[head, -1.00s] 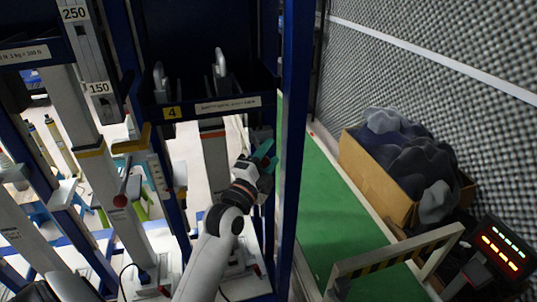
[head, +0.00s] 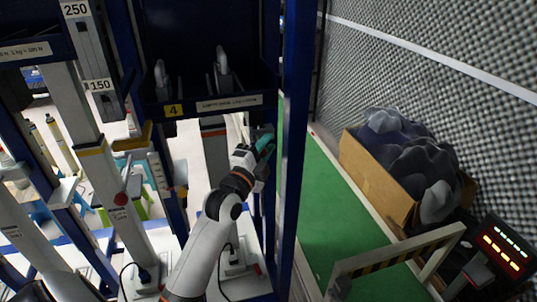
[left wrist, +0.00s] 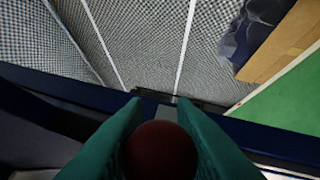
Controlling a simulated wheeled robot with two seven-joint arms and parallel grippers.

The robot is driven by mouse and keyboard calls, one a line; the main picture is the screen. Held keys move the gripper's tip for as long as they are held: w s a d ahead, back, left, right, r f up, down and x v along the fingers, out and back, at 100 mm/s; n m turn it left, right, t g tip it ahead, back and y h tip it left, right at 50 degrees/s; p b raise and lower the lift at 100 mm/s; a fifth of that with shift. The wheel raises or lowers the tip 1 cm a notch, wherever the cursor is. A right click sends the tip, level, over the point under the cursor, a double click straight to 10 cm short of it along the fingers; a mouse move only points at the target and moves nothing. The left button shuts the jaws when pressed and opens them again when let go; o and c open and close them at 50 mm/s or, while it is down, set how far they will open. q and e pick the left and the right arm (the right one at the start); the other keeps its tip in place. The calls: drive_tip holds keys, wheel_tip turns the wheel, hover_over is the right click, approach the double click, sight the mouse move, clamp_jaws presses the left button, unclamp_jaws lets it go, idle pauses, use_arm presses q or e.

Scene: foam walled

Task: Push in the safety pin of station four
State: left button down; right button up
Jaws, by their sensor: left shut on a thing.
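Station four is marked by a yellow label "4" (head: 172,111) on the dark blue crossbar in the head view. My left gripper (head: 264,144) is below the right end of that crossbar, beside the blue upright. In the left wrist view, its teal fingers (left wrist: 160,130) are shut on a dark red ball knob (left wrist: 160,150), which looks like the safety pin's head. The knob sits between the two fingers. The pin's shaft and its hole are hidden, so I cannot tell how deep it sits. My right gripper is not in view.
A blue upright (head: 293,150) stands close to the right of my left gripper. A neighbouring post carries another red knob (head: 121,200). A cardboard box (head: 372,180) of dark foam and a striped barrier (head: 395,262) are to the right. The green floor (head: 335,215) is partly clear.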

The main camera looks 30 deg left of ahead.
use_arm(q)
drive_tip(key=shift+w+a, duration=0.15)
drive_tip(key=shift+a, duration=0.1)
drive_tip(key=c, duration=1.5)
unclamp_jaws()
drive_tip(key=o, duration=0.3)
drive_tip(key=shift+w+a, duration=0.1)
drive_tip(key=shift+w, duration=0.05)
drive_tip(key=b+v, duration=0.2)
drive_tip(key=v, duration=1)
